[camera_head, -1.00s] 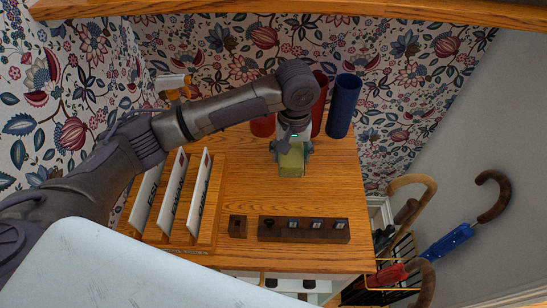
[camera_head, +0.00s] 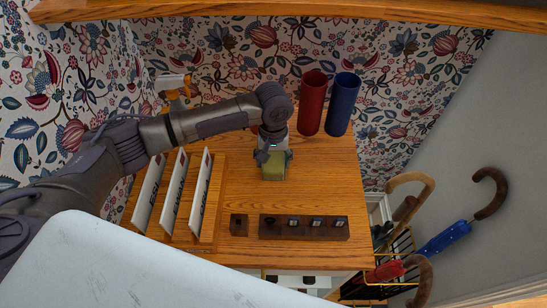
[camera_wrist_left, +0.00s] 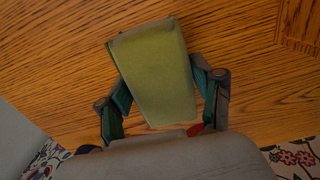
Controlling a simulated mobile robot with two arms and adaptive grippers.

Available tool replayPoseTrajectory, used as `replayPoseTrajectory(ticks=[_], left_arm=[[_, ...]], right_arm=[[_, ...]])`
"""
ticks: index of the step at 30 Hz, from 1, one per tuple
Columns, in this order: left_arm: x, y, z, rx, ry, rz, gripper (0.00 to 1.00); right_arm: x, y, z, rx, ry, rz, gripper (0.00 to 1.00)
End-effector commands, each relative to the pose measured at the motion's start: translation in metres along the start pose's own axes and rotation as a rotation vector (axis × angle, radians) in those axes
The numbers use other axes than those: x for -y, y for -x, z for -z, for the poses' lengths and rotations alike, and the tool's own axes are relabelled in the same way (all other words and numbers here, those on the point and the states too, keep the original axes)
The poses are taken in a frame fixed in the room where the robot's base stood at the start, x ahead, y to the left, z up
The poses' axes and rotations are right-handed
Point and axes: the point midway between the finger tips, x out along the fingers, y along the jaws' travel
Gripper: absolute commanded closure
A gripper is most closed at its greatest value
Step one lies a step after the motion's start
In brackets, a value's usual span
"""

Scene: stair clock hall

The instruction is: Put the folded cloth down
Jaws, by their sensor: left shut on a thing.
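The folded cloth (camera_head: 273,168) is a small yellow-green block. My left gripper (camera_head: 273,157) is shut on it over the back middle of the wooden table top (camera_head: 330,185). In the left wrist view the cloth (camera_wrist_left: 155,70) sits between the two teal-padded fingers of the gripper (camera_wrist_left: 160,100), with the wood grain beyond it. I cannot tell whether the cloth touches the table top. My right gripper is not in view.
A red cylinder (camera_head: 312,103) and a blue cylinder (camera_head: 343,104) stand behind. A rack with white cards (camera_head: 175,193) is at left. A dark wooden block with sockets (camera_head: 304,227) and a small dark block (camera_head: 239,225) lie in front. Umbrellas (camera_head: 445,240) stand at right.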

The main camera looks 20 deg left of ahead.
Motion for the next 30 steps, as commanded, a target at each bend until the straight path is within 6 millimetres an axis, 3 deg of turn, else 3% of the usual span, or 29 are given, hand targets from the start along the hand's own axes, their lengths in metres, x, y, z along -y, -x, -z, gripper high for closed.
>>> replayPoseTrajectory(ticks=[1, 6, 17, 23, 30], left_arm=[[0.000, -0.001, 0.000, 0.001, 0.000, 0.000, 0.33], [0.000, -0.001, 0.000, 0.001, 0.000, 0.000, 0.09], [0.000, 0.003, 0.000, -0.001, 0.000, -0.001, 0.09], [-0.001, 0.032, 0.001, -0.003, -0.002, -0.003, 0.09], [-0.001, 0.084, 0.001, -0.002, -0.001, -0.003, 0.09]], right_arm=[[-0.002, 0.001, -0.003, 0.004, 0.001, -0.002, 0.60], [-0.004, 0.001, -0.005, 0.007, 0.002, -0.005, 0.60], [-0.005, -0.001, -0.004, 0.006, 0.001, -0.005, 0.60], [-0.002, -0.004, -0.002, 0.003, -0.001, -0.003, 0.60], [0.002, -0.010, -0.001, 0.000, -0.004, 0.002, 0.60]])
